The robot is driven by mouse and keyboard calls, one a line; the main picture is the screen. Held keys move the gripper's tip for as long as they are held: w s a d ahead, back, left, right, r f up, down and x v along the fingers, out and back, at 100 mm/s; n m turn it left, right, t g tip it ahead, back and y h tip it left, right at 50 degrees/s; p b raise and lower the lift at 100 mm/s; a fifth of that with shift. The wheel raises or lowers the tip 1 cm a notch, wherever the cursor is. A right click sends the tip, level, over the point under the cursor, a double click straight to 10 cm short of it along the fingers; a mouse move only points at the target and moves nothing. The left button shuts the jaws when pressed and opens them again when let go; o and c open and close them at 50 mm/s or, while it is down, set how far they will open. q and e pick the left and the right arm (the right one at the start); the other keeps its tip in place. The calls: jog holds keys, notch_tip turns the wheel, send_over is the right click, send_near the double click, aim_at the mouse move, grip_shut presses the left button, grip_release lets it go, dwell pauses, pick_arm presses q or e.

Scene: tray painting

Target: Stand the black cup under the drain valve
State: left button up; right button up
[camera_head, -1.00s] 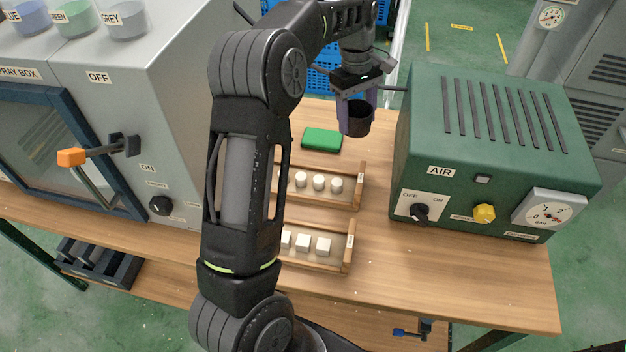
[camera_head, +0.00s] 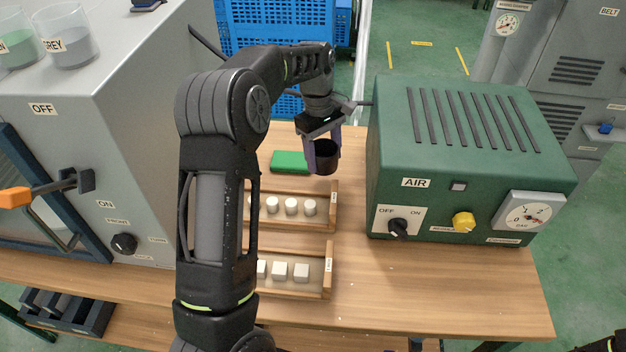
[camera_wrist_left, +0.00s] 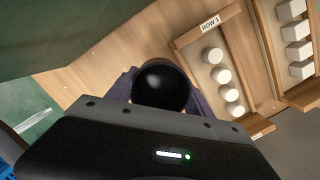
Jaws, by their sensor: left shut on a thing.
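The black cup (camera_head: 326,157) is held upright in my left gripper (camera_head: 323,150), whose purple fingers are shut on its sides. It is above the bench top, between the green sponge-like block (camera_head: 290,161) and the green AIR box (camera_head: 470,155). In the left wrist view the cup (camera_wrist_left: 161,88) shows as a dark round shape between the fingers. The drain valve cannot be made out in the current views. My right gripper is not in view.
Wooden racks with white round pieces (camera_head: 291,206) and white cubes (camera_head: 280,270) lie on the bench (camera_head: 430,295), nearer than the cup. The grey spray box (camera_head: 140,120) stands at left. The bench front right is clear.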

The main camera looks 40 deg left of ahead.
aim_at(323, 184)
pick_arm(q)
jog(key=shift+f, duration=0.6)
jog(key=shift+f+p, duration=0.3)
jog(key=shift+f, duration=2.2)
jog(key=shift+f, duration=0.15)
jog(key=o, duration=1.1)
jog(key=r, duration=0.4)
jog(key=a+r, duration=0.1)
jog(key=r, duration=0.7)
jog(key=shift+w+a+r, duration=0.1)
jog(key=shift+w+a, duration=0.15)
jog(key=shift+a, duration=0.15)
